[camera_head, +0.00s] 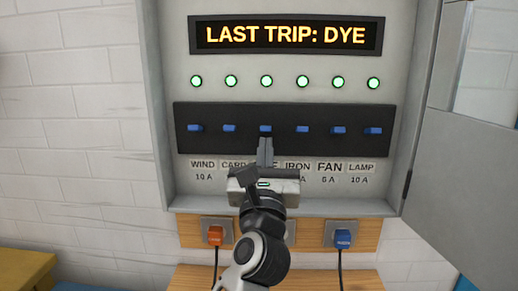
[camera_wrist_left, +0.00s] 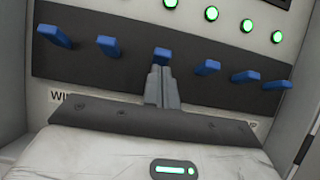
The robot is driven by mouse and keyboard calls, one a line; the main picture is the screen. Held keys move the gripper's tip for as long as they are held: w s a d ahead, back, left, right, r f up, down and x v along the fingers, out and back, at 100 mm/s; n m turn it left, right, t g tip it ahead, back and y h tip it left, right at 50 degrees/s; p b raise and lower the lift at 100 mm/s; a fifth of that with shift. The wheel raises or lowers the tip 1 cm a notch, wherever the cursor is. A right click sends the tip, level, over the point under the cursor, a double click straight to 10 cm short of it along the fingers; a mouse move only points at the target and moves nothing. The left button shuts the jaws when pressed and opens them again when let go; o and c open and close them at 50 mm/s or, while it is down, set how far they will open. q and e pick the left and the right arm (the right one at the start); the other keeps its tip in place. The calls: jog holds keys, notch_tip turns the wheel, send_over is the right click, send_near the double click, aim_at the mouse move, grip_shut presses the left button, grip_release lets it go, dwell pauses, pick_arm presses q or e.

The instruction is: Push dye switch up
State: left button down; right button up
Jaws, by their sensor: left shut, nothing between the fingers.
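The dye switch (camera_head: 265,128) is the third blue lever from the left on the black strip in the open panel box. Its label is mostly hidden behind my gripper. My left gripper (camera_head: 265,143) is shut and empty, with its fingertips just below that lever. In the left wrist view the fingertips (camera_wrist_left: 160,70) sit right under the blue dye lever (camera_wrist_left: 162,54); I cannot tell if they touch it. All the levers look alike in the head view, and all the lamps glow green. The display (camera_head: 286,35) reads "LAST TRIP: DYE". My right gripper is out of view.
Neighbouring levers (camera_head: 229,128) and (camera_head: 302,129) stand close on both sides of the dye lever. The panel door (camera_head: 465,165) hangs open at the right. Below are an orange plug (camera_head: 215,235) and a blue plug (camera_head: 343,238) with cords.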

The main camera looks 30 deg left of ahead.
pick_arm(q)
jog(key=b+v, duration=0.2)
jog(key=v, duration=0.5)
jog(key=shift+s+b, duration=0.3)
jog(key=shift+b, duration=0.05)
jog(key=shift+f, duration=0.1)
